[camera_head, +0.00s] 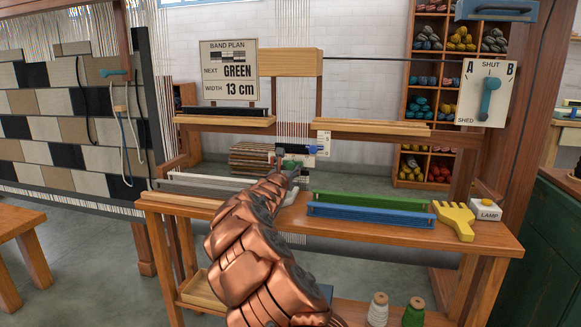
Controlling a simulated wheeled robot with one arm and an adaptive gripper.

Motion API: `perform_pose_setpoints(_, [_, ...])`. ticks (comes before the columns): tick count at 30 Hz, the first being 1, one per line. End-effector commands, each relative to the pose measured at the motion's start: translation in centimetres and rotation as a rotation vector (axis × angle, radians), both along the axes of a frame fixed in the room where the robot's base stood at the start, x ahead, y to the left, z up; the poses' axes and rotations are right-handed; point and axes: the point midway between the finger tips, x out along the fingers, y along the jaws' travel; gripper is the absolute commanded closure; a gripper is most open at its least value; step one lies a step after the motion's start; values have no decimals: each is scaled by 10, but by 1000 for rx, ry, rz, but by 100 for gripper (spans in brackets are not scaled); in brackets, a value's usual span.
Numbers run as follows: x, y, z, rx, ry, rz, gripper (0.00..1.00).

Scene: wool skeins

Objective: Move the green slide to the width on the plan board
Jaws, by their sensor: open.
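The plan board (229,72) stands at the upper left of the loom and reads BAND PLAN, NEXT GREEN, WIDTH 13 cm. My gripper (284,160) is open, at the hanging warp threads in the middle of the loom. My arm reaches up from below and hides part of it. The card's marks are too small to read. I cannot tell whether my gripper touches the green part.
A green bar (370,200) and a blue bar (370,215) lie on the bench (470,241), with a yellow comb (454,220) and a LAMP box (484,210) to their right. A pale bar (207,181) lies left. A SHUT/SHED lever panel (486,92) is upper right.

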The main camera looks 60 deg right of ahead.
Motion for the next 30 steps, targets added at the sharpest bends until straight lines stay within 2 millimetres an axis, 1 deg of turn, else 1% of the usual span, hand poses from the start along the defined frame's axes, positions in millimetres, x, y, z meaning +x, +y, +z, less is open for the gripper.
perform_pose_setpoints(3, [2, -9, -1, 2, -2, -3, 42])
perform_pose_setpoints(13, [11, -27, 0, 2, -2, 1, 42])
perform_pose_setpoints(18, [11, -32, 0, 0, 1, -1, 42])
perform_pose_setpoints(26, [11, -32, 0, -1, 2, -2, 42])
perform_pose_setpoints(27, [11, -32, 0, -1, 2, -2, 43])
perform_pose_setpoints(30, [11, -32, 0, -1, 2, -2, 53])
